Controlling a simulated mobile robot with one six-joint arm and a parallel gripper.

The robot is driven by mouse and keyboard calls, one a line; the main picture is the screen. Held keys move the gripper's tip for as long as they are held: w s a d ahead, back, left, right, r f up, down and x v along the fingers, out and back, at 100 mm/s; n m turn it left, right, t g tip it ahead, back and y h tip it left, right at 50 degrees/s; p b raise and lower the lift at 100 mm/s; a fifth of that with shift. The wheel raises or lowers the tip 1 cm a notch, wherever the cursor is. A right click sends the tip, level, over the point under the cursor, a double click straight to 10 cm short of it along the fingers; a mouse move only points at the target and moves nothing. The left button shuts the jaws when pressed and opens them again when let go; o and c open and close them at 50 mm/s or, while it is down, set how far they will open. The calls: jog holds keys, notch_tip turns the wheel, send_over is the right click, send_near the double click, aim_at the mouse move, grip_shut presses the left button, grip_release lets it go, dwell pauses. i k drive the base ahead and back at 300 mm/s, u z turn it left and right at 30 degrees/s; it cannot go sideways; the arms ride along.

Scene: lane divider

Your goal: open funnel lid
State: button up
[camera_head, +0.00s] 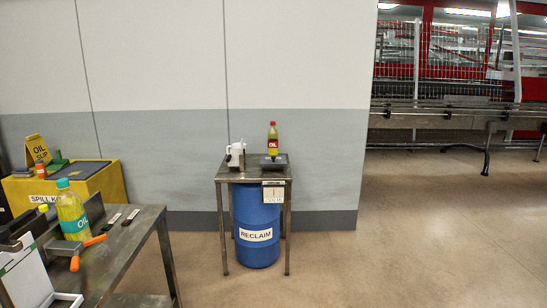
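A small metal table (228,177) stands in the middle of the view, over a blue drum (257,215) labelled RECLAIM. On its top right is a low dark grey block (281,161). An oil bottle with yellow-green contents (272,142) and a red cap stands upright at this block. A small white jug-like item (236,149) sits at the top left beside a metal bracket. No funnel or funnel lid can be clearly made out; whether the dark block is one, I cannot tell. My gripper is not in view.
At lower left a metal bench (125,248) carries an oil bottle with a teal cap (71,213), an orange-handled item (88,244) and a white board (25,278). A yellow spill kit box (95,185) stands behind. Open floor lies right; a conveyor (450,112) stands beyond.

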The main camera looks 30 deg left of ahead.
aim_at(265, 159)
jog(key=u, duration=0.2)
jog(key=i, duration=0.85)
jog(key=u, duration=0.5)
jog(key=i, duration=0.8)
jog(key=u, duration=0.75)
jog(key=i, duration=0.8)
jog(key=u, duration=0.6)
jog(key=i, duration=0.75)
jog(key=u, duration=0.25)
